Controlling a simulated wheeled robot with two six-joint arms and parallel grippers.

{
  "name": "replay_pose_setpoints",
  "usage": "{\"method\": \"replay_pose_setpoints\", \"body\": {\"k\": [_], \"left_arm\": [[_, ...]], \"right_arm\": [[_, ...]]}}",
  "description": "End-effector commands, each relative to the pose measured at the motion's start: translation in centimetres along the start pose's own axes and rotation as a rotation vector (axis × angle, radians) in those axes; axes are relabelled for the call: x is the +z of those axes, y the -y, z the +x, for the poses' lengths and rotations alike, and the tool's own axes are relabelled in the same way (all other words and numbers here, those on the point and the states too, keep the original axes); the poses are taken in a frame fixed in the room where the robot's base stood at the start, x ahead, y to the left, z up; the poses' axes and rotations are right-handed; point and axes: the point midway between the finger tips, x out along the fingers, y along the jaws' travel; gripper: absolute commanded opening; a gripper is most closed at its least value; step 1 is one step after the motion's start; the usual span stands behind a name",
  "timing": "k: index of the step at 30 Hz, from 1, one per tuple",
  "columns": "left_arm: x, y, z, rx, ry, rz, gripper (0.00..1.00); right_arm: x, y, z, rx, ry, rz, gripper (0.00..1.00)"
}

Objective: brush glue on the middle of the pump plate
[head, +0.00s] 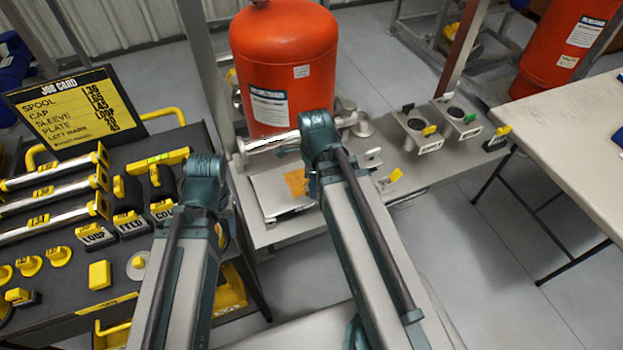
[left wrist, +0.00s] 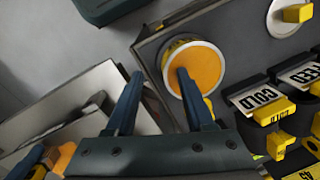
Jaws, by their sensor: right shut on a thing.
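The pump plate (head: 270,194) is a flat light-grey plate on the grey bench below the red tank, with an orange patch (head: 295,182) near its middle. My right gripper (head: 313,185) is at the plate's right side, mostly hidden behind its wrist. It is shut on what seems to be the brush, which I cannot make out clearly. My left gripper (left wrist: 160,75) is open and empty in the left wrist view, its fingers above the cart's edge. A round pot with an orange top (left wrist: 196,68) lies beyond its right finger. My left wrist hides this pot in the head view.
The dark cart (head: 60,265) at left carries tubes, labelled blocks and a job card (head: 75,108). A red tank (head: 285,65) stands behind the plate. Labelled holders (head: 418,130) sit right on the bench. A pale table (head: 570,130) is at far right.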

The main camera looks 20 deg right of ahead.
Motion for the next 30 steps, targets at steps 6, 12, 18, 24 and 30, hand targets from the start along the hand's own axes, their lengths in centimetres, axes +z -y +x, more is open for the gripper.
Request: {"method": "replay_pose_setpoints", "body": {"k": [6,12,18,24,30], "left_arm": [[0.1,-0.1,0.3,0.005,0.002,0.001,0.50],[0.1,-0.1,0.3,0.005,0.001,0.001,0.50],[0.1,-0.1,0.4,0.006,0.001,0.001,0.50],[0.1,-0.1,0.3,0.006,0.002,0.001,0.50],[0.1,-0.1,0.2,0.006,0.002,0.001,0.50]], "right_arm": [[-0.2,-0.2,0.3,0.000,0.000,0.000,0.00],[-1.0,0.2,0.3,0.000,0.000,0.002,0.00],[-1.6,0.5,0.4,0.000,0.000,0.000,0.00],[-1.3,1.1,0.3,-0.001,0.000,0.000,0.00],[-0.5,2.5,0.2,-0.001,0.000,0.000,0.00]]}}
